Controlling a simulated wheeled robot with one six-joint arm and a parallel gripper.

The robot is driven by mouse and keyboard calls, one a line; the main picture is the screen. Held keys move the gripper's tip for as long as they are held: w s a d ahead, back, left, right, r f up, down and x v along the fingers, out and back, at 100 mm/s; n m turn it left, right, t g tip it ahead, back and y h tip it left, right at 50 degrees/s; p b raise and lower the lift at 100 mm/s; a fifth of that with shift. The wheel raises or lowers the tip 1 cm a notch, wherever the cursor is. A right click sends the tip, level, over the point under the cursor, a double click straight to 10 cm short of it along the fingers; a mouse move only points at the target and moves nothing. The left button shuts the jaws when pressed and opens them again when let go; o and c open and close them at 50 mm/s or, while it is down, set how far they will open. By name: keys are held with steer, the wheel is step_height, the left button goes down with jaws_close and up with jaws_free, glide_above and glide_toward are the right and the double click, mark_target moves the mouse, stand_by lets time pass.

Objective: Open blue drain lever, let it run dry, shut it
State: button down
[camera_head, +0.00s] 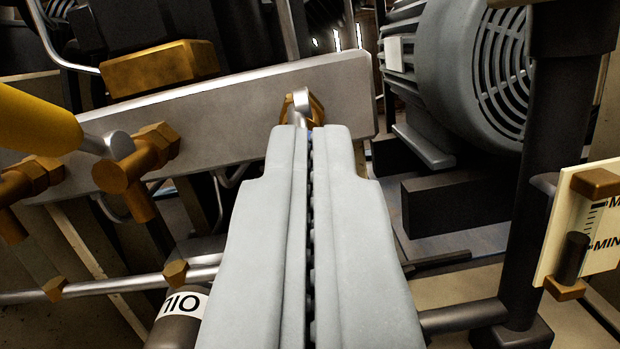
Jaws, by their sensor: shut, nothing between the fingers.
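My gripper (303,132) fills the lower middle of the view, its two grey fingers shut together with nothing between them. Just beyond the fingertips is a brass fitting (315,108) with a silver rounded end (301,101), in front of the grey metal bar. A tiny bluish patch (311,134) shows right at the fingertips. It may be part of the blue drain lever, but the fingers hide the rest, so I cannot tell its position or whether the fingers touch it. No running liquid is visible.
A yellow handle (35,120) and brass valve (135,160) stand at left, near the grey bar (230,105). A grey finned motor (450,70) is at upper right. A dark post (548,170) and level gauge (600,220) marked MIN stand at right. A labelled cylinder (180,315) is lower left.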

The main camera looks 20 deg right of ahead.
steer(key=shift+w+f, duration=0.15)
steer(key=shift+f, duration=0.95)
steer(key=shift+d+f, duration=0.1)
steer(key=shift+f, duration=0.2)
steer(key=shift+r, duration=0.1)
